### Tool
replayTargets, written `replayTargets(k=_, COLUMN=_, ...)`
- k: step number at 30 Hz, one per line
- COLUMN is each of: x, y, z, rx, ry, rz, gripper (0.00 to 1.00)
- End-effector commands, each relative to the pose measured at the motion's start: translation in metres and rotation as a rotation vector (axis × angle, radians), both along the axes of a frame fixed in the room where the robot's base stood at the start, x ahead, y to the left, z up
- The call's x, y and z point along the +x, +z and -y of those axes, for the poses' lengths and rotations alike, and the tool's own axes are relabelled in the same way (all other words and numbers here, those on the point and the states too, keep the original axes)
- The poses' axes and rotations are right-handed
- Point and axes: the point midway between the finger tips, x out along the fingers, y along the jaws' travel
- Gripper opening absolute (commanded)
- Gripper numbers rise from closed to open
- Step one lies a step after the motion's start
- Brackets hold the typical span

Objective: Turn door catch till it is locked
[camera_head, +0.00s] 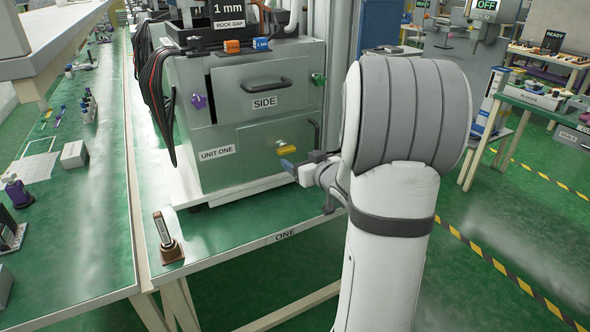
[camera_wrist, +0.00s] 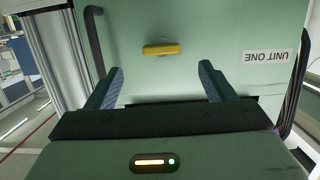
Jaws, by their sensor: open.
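The yellow door catch (camera_head: 286,148) is on the lower front door (camera_head: 255,150) of the grey-green cabinet marked UNIT ONE. In the wrist view the catch (camera_wrist: 161,49) is a bar lying nearly level, near the middle of the door. My gripper (camera_wrist: 161,72) is open, with one blue-padded finger on each side of the catch's line. The fingers are short of the catch and nothing is between them. In the head view my gripper (camera_head: 290,166) is close to the catch, slightly below it.
A dark vertical handle (camera_wrist: 94,35) is on the same door. The drawer marked SIDE (camera_head: 265,103) is above, with a purple knob (camera_head: 199,101) and a green knob (camera_head: 318,79) beside it. Dark cables (camera_head: 155,90) hang at the cabinet's left. The bench front (camera_head: 235,228) is mostly clear.

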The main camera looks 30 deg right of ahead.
Motion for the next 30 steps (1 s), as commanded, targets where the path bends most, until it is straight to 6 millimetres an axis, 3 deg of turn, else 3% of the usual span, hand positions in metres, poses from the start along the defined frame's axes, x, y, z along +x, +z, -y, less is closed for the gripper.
replayTargets(k=15, x=0.066, y=-0.013, z=-0.003, rx=0.003, ry=0.005, rz=0.003, gripper=0.76)
replayTargets(k=27, x=0.074, y=-0.015, z=-0.003, rx=0.003, ry=0.004, rz=0.002, gripper=0.76)
replayTargets(k=30, x=0.074, y=-0.015, z=-0.002, rx=0.003, ry=0.003, rz=0.002, gripper=0.69)
